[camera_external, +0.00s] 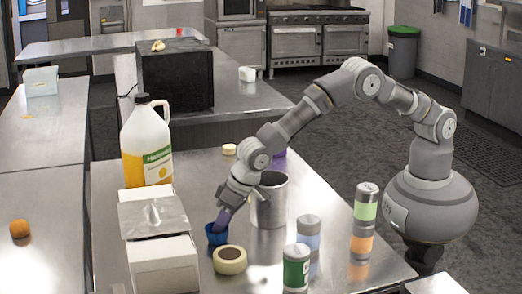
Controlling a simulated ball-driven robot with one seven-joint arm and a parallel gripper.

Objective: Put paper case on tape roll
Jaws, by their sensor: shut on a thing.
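The paper case (214,237) is a small blue cup in the external view, left of centre. The tape roll (230,267) is a cream ring with a dark centre. It lies flat on the steel table, just in front and slightly right of the case. Nothing is seen on top of the roll.
A metal pot (269,203) stands close to the right of my gripper. A white carton (162,264) is at the left, with a large yellow jug (146,145) behind it. A green can (296,270), a grey-blue can (307,240) and a green-topped can (366,203) stand to the right.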

